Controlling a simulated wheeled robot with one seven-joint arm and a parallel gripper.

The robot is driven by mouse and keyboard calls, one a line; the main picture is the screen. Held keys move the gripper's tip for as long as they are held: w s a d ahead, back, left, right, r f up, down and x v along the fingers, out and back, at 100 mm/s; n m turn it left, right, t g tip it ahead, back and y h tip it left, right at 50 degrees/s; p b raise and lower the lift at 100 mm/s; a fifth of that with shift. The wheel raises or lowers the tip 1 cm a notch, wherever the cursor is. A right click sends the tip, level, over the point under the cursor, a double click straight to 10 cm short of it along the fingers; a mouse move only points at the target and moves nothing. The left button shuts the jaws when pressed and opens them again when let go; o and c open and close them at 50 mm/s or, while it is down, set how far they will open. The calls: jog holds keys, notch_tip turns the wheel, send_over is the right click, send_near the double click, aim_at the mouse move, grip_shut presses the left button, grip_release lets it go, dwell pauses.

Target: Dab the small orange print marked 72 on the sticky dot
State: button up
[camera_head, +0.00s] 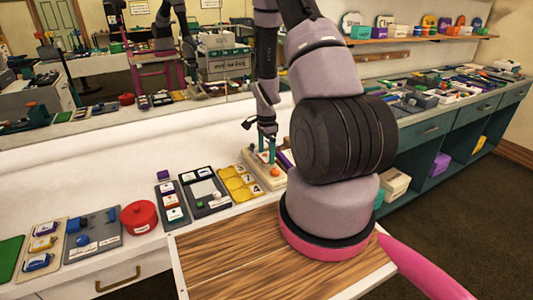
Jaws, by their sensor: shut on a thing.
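My gripper (267,153) points down over a cream board (258,184) on the white counter. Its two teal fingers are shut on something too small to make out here. A small orange piece (275,171) shows at the right fingertip, over or on the cream board. I cannot read a 72 on it, nor tell whether it is the thing in the fingers. I cannot pick out the sticky dot at this size.
Left of the cream board lie a yellow tray (229,183), dark trays with small blocks (205,190), and a round red tin (139,217). A wood-topped surface (225,250) is in front. A mirror behind repeats the counter. Teal cabinets (425,140) stand right.

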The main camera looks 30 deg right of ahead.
jog(key=shift+f, duration=0.6)
dwell(1.2)
jog(key=shift+r, duration=3.05)
jog(key=shift+w+a+r+n, duration=0.15)
jog(key=shift+a+n, duration=0.1)
jog(key=shift+n, duration=0.15)
jog(key=w+a+r+n, duration=0.2)
jog(key=a+n, duration=0.2)
jog(key=n, duration=0.4)
jog(key=w+a+r+n, duration=0.2)
jog(key=a+n, duration=0.3)
jog(key=n, duration=0.3)
jog(key=shift+n, duration=0.4)
